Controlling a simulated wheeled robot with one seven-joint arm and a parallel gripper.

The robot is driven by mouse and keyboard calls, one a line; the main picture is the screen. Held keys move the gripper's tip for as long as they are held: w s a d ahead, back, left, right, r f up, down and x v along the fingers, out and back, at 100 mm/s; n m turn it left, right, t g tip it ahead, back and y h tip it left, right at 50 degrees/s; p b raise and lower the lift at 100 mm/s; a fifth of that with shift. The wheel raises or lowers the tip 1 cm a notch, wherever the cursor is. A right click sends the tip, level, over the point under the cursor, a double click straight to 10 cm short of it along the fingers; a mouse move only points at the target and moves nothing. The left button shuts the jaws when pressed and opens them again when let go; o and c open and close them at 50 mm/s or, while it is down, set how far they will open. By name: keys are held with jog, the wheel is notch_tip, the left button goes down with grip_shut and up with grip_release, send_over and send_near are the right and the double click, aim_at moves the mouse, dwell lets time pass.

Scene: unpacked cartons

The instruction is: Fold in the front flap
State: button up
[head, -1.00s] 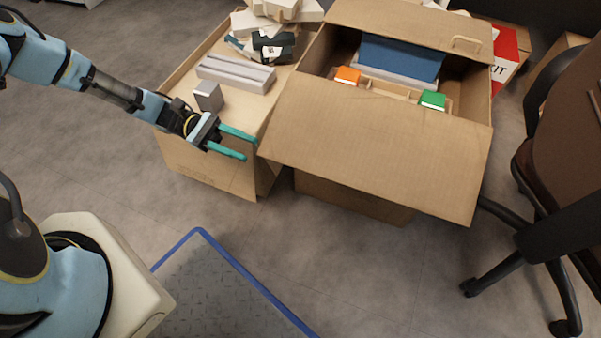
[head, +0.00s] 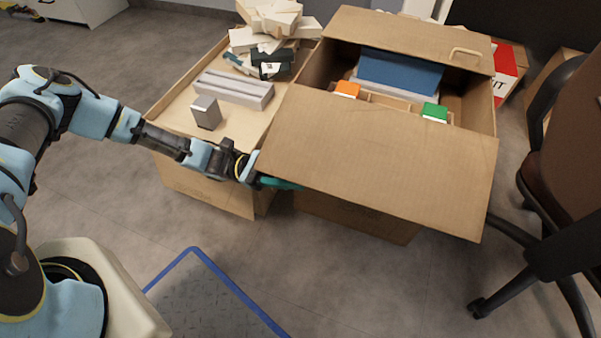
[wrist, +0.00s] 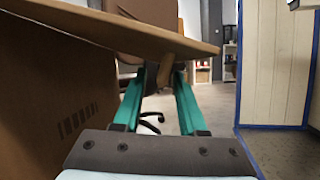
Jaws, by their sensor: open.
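The front flap (head: 385,165) of the open carton (head: 345,205) sticks outward toward me, roughly level and sloping slightly down. In the head view my gripper (head: 280,183) is at the flap's left edge, its teal fingers partly hidden beneath it. In the wrist view the two teal fingers (wrist: 160,98) are apart and empty. The flap's underside (wrist: 130,32) passes above them, and the carton wall (wrist: 45,90) is at the left. I cannot tell whether the fingers touch the flap.
Inside the carton are a blue item (head: 400,72), an orange-topped item (head: 347,89) and a green-topped item (head: 435,112). A second carton (head: 200,185) at left bears a grey box (head: 206,112) and other items. An office chair (head: 560,190) stands close at right.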

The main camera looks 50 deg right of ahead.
jog(key=shift+s+d+r, duration=0.15)
jog(key=shift+s+r, duration=0.1)
jog(key=shift+s, duration=0.4)
grip_shut()
jog(key=shift+w+d, duration=0.15)
jog(key=shift+d, duration=0.05)
dwell(0.8)
